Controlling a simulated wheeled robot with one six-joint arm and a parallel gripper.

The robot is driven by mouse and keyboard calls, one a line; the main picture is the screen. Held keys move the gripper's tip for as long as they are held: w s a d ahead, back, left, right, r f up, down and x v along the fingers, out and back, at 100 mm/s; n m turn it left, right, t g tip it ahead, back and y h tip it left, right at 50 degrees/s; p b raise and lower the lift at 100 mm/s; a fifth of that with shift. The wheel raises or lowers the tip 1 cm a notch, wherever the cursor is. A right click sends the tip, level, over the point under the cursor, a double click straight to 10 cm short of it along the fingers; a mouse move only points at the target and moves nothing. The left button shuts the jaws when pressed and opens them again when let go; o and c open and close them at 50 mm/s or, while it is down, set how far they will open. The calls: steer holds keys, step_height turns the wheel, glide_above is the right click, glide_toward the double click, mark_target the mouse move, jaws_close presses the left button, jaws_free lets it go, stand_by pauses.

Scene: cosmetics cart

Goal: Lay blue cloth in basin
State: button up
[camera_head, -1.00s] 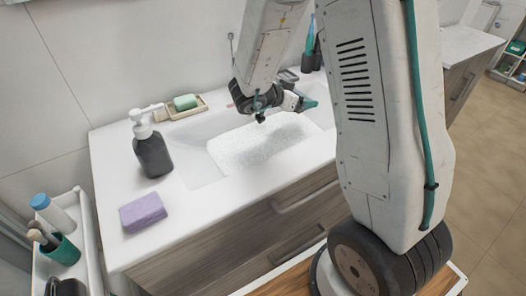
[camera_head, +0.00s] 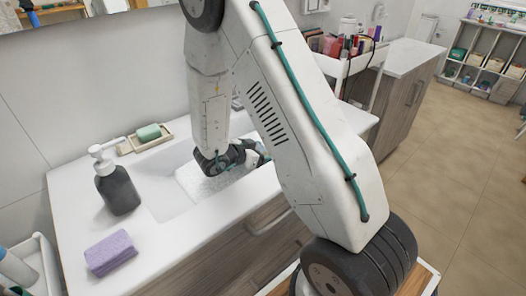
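The basin (camera_head: 162,196) is a white rectangular sink set in the counter, with a pale, speckled, foamy-looking fill in its middle. My gripper (camera_head: 262,153) is over the basin's right part, partly hidden behind my arm, so I cannot see whether its fingers are open or shut. No blue cloth shows. A folded lavender cloth or sponge (camera_head: 110,253) lies on the counter at front left, well apart from my gripper.
A white cart (camera_head: 355,65) with cosmetics is at the back right. A white tray (camera_head: 38,262) is at lower left.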

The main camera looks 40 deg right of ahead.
steer(key=shift+f, duration=0.4)
steer(key=shift+f, duration=0.15)
steer(key=o, duration=1)
steer(key=shift+s+f, duration=0.1)
steer(key=shift+s, duration=0.05)
